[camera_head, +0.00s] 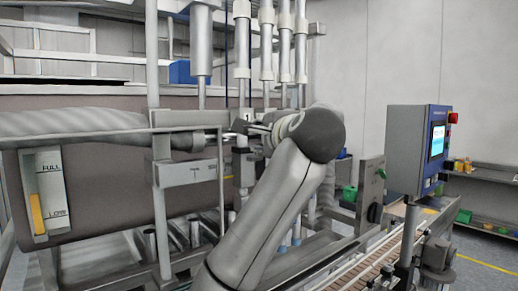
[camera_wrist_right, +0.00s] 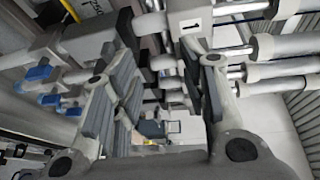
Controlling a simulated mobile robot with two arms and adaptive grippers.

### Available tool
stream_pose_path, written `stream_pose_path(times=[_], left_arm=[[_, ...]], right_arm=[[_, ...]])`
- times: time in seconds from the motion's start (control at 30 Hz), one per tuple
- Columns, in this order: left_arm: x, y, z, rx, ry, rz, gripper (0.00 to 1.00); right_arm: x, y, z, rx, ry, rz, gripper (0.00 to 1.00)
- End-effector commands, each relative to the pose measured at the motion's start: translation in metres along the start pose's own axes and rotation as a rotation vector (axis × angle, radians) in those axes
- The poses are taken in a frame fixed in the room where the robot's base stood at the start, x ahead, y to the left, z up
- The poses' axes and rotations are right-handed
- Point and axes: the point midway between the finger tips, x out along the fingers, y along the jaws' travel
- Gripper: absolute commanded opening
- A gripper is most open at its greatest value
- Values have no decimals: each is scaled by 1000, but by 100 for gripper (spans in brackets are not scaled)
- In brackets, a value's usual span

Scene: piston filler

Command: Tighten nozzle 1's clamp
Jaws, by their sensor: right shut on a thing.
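A grey block with the label 1 (camera_wrist_right: 194,24) is at the top of the right wrist view. The clamp of nozzle 1 (camera_wrist_right: 171,88) is a small dark grey part below it, between the fingers. My right gripper (camera_wrist_right: 165,78) has one dark-padded finger on each side of this part and is shut on it. The exact contact is hard to see. In the head view the label 1 (camera_head: 246,116) shows on the nozzle rail, and my right arm's wrist hides most of the gripper and the clamp. My left gripper is not in view.
Tall filler cylinders (camera_head: 284,45) stand above the nozzle rail. A grey post and bracket (camera_head: 190,172) is left of my arm. A control panel (camera_head: 420,148) is at the right, above the conveyor (camera_head: 365,268). Blue-tipped fittings (camera_wrist_right: 38,75) show left in the wrist view.

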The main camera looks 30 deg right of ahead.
Motion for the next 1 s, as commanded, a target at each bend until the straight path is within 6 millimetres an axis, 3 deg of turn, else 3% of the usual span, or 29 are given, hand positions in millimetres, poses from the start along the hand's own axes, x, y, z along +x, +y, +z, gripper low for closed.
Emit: stream_pose_path(times=[0.33, 0.67, 1.0], left_arm=[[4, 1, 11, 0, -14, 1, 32], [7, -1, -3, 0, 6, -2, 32], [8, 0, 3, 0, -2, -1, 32]], right_arm=[[-22, 9, 0, 0, -1, 18, 30], [-44, 12, 0, 0, 0, 21, 30], [-58, 14, 0, 0, -1, 24, 30]])
